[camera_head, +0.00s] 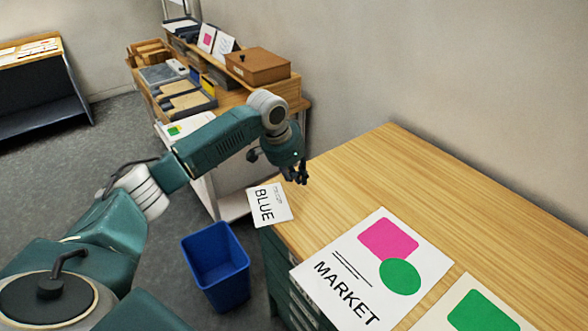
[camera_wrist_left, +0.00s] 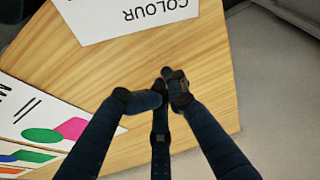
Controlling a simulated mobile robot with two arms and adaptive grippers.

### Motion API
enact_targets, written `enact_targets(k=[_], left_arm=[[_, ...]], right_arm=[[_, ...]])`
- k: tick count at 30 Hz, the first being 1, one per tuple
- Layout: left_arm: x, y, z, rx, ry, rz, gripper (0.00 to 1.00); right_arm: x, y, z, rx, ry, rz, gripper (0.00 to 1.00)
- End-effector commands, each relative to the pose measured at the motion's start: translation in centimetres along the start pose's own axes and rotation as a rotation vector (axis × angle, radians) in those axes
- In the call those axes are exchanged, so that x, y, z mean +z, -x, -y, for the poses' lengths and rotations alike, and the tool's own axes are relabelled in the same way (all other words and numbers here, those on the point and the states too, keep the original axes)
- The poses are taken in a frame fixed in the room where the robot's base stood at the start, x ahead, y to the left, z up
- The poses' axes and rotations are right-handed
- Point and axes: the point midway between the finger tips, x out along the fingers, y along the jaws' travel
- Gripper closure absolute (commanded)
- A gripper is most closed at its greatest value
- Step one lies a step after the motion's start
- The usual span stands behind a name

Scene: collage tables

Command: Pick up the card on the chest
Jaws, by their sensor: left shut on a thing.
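The white card (camera_head: 269,206) marked BLUE lies at the near left corner of the wooden-topped chest (camera_head: 350,165) and seems to stick out over its edge. In the left wrist view a white card (camera_wrist_left: 125,14) reading COLOUR lies at the top, cut off by the frame. My left gripper (camera_head: 301,180) is just beyond the card's right corner, low over the chest. Its fingers (camera_wrist_left: 160,88) are drawn together, apart from the card in the wrist view. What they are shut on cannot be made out. My right gripper is out of view.
A MARKET poster (camera_head: 338,268) and another sheet (camera_head: 475,305) lie on the chest's near side. A blue bin (camera_head: 215,265) stands on the floor to its left. A desk with trays and a brown box (camera_head: 258,65) is behind. The chest's far part is clear.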

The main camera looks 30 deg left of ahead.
Motion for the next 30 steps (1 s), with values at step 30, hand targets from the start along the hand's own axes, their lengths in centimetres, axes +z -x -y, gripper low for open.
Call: enact_targets(k=[30], left_arm=[[3.7,-1.7,0.0,0.000,0.000,-0.001,1.00]], right_arm=[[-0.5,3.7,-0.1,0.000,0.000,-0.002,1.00]])
